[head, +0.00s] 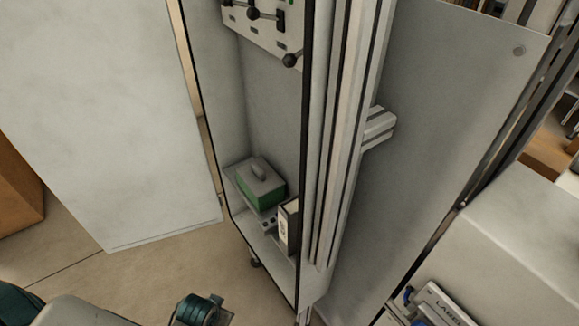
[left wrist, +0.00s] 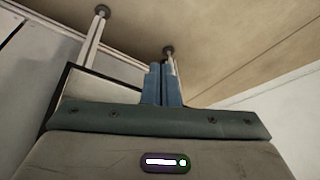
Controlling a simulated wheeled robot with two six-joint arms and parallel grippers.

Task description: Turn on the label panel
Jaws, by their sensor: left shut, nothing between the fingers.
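A pale unit with the printed letters "LABE" (head: 445,302) shows at the bottom right of the head view, cut off by the frame edge. Small blue parts sit beside it; I cannot tell what they are. No switch on it can be made out. My left gripper (left wrist: 163,84) shows in the left wrist view with its blue fingers together and empty. Two pale posts with round ends rise beyond it. In the head view part of my arm shows at the bottom left, but no fingertips are visible.
A tall open cabinet (head: 270,110) stands in the middle, its pale door (head: 100,110) swung left. Inside are a lever panel (head: 268,22) with dark knobs, a green box (head: 262,190) and a dark binder (head: 289,226). Bare floor (head: 180,260) lies in front.

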